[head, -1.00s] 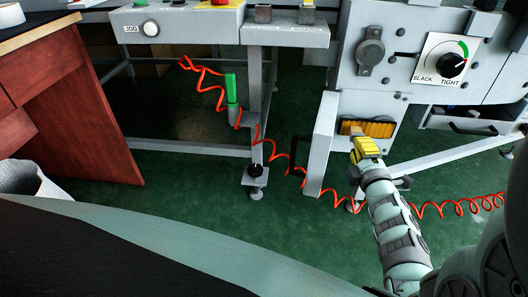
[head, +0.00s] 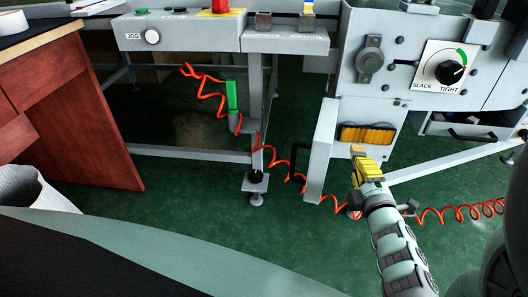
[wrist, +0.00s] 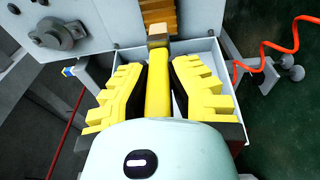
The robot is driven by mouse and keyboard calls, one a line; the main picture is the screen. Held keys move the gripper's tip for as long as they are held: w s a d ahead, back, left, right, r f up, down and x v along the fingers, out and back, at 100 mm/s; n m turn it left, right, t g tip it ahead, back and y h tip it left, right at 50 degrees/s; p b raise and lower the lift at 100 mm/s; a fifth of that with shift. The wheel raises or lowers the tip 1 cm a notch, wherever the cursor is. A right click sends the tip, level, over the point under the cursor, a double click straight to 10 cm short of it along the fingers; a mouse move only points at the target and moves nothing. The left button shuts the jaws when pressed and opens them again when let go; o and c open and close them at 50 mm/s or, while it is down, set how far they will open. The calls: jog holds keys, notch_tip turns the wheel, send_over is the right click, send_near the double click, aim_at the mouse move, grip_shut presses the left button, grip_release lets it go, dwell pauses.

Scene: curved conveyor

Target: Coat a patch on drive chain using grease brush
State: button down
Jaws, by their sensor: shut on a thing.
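The drive chain (head: 368,135) shows as a ribbed yellow-brown strip inside a dark-edged opening in the grey machine housing. It also shows at the top of the wrist view (wrist: 160,14). My gripper (head: 366,165) is shut on the grease brush. The yellow brush handle (wrist: 159,88) lies between the yellow-padded fingers and points at the chain. The tan brush head (head: 357,150) appears just below the opening in the head view. In the wrist view the head (wrist: 158,30) overlaps the chain's lower end; I cannot tell whether they touch.
A grey hinged door (head: 320,150) stands open left of the chain opening. A SLACK/TIGHT dial (head: 449,70) sits at upper right. A coiled red hose (head: 283,170) hangs across the lower middle, with a green-handled tool (head: 232,97) on it. A wooden cabinet (head: 70,110) stands left.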

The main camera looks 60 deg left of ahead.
aim_at(359, 156)
jog(key=shift+s+d, duration=0.3)
jog(key=shift+d, duration=0.1)
jog(key=shift+s+v, duration=0.25)
jog(key=shift+v, duration=1.25)
jog(key=shift+a, duration=0.15)
jog(key=shift+w+a, duration=0.15)
jog(key=shift+a, duration=0.05)
jog(key=shift+w+d+b+x, duration=0.1)
jog(key=shift+w+b+x, duration=0.05)
jog(key=shift+x, duration=0.95)
jog(key=shift+w+d+b+x, duration=0.1)
jog(key=shift+w+b+x, duration=0.05)
jog(key=shift+x, duration=0.95)
jog(key=shift+w+d+b+x, duration=0.1)
jog(key=shift+b+x, duration=0.05)
jog(key=shift+x, duration=0.95)
jog(key=shift+x, duration=1.05)
jog(key=shift+w+d, duration=0.15)
jog(key=shift+w, duration=0.05)
